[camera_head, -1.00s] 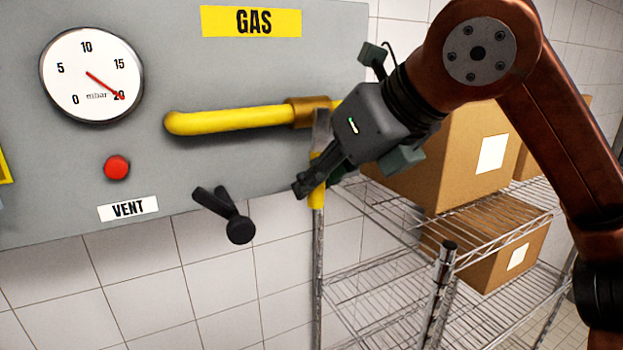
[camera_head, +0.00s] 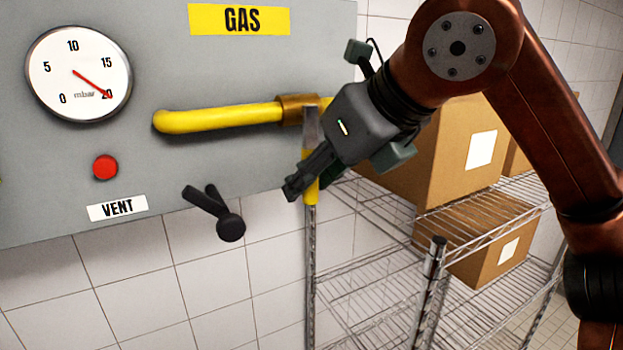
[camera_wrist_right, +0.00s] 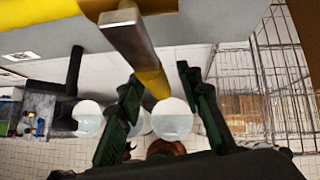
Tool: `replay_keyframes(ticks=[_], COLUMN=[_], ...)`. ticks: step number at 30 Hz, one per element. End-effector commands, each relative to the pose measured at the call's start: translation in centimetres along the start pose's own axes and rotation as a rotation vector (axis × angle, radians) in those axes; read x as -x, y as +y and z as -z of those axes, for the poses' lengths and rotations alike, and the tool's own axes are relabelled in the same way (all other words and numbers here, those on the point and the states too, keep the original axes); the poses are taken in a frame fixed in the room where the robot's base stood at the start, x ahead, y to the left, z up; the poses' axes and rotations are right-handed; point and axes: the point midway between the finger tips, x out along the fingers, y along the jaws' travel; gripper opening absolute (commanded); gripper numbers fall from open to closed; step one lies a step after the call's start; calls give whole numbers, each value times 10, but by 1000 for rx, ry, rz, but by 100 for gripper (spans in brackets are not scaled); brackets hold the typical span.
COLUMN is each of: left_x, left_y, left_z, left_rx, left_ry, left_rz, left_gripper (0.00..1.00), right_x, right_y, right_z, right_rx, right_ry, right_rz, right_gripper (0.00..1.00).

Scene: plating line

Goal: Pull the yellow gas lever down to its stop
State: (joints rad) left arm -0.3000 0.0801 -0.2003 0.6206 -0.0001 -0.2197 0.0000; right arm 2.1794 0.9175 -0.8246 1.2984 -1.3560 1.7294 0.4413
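The gas lever hangs straight down from a brass valve (camera_head: 297,109) on the yellow pipe (camera_head: 220,117). It has a flat metal upper part and a yellow grip (camera_head: 311,190). My right gripper (camera_head: 300,187) is at the yellow grip, partly covering it in the head view. In the right wrist view, the lever's metal part (camera_wrist_right: 128,38) leads to the yellow grip (camera_wrist_right: 152,82), which lies between the two open fingers of my right gripper (camera_wrist_right: 163,100). Gaps show on both sides. My left gripper is in neither view.
The grey panel carries a pressure gauge (camera_head: 79,73) reading about 20 mbar, a red button (camera_head: 105,167) and a black vent handle (camera_head: 230,227) left of my gripper. A wire shelf (camera_head: 375,285) with cardboard boxes (camera_head: 450,150) stands behind and right of the lever.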

Motion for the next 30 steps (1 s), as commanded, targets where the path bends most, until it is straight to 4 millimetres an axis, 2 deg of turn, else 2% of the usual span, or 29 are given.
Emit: replay_keyframes(ticks=[7, 11, 14, 24, 30], left_x=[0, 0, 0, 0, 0], left_y=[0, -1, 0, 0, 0], left_z=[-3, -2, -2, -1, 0], left_rx=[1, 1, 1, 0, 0], left_ry=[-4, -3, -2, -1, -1], left_rz=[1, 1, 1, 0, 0], left_gripper=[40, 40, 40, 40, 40], right_x=[1, 9, 24, 93, 115], right_y=[0, 0, 0, 0, 0], right_z=[-1, -2, -2, -1, -1], right_rx=[-2, -2, -1, -3, -1], right_ry=[-4, -5, -8, -5, -3], right_rz=[-1, 0, 0, 0, -1], right_gripper=[34, 34, 34, 34, 34])
